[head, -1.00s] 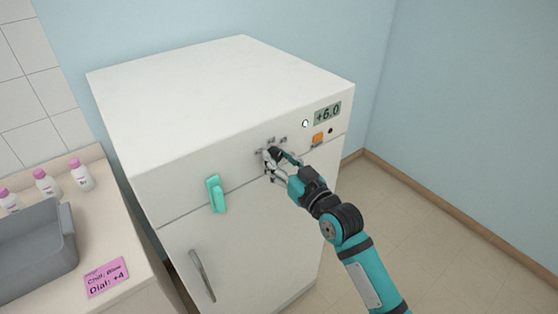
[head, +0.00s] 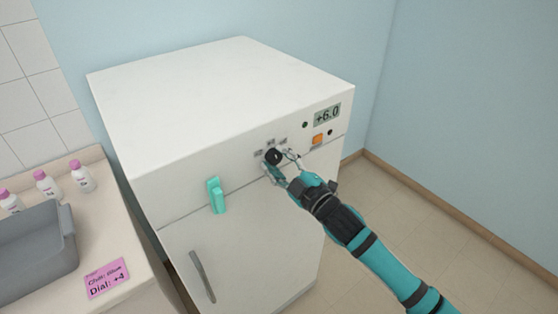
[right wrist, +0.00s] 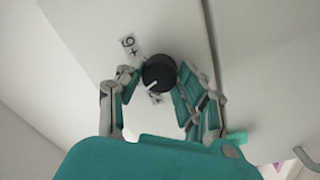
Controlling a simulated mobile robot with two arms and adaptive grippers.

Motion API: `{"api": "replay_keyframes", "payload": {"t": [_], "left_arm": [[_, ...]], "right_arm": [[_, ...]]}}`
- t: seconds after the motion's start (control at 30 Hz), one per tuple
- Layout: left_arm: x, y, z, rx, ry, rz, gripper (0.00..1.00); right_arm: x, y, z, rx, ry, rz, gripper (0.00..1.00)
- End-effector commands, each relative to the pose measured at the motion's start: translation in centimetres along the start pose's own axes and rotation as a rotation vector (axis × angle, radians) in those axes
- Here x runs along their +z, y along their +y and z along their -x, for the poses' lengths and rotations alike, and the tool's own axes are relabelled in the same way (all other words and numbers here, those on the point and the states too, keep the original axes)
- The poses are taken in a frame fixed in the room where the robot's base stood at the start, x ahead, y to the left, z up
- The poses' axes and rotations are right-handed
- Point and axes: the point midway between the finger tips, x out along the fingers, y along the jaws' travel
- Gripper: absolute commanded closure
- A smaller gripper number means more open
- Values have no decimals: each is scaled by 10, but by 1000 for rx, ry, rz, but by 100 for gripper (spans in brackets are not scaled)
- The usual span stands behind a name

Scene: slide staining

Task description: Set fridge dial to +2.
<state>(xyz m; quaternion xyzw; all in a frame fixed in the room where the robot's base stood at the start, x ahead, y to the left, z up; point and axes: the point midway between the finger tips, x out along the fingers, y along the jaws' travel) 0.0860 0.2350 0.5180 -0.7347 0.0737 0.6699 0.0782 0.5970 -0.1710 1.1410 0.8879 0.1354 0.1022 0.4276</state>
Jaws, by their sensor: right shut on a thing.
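The fridge dial (head: 272,157) is a round black knob on the upper front panel of the white fridge, with small printed labels above it. In the right wrist view the dial (right wrist: 159,72) has a white pointer mark aimed to the lower left. A "+6" label (right wrist: 128,46) is beside it; another label below is partly hidden and unreadable. My right gripper (head: 281,164) is shut on the dial, one finger on each side, and it also shows in the right wrist view (right wrist: 157,84). The display (head: 327,114) reads +6.0. My left gripper is out of view.
An orange button (head: 318,140) and a small dark green lamp (head: 305,125) are near the display. A pink note (head: 107,279) on the counter reads "Chill: Blue, Dial: +4". A grey tub (head: 40,255) stands at the left.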

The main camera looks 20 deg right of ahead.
Motion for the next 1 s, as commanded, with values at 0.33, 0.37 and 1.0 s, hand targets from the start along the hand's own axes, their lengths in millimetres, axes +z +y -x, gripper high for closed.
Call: {"api": "replay_keyframes", "payload": {"t": [0.33, 0.37, 1.0], "left_arm": [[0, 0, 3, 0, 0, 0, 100], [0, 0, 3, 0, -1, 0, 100], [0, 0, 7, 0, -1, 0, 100]], "right_arm": [[1, 0, 0, -11, 20, 330, 95], [1, 0, 0, -12, 22, 357, 95], [1, -1, 0, -24, 44, 718, 95]]}}
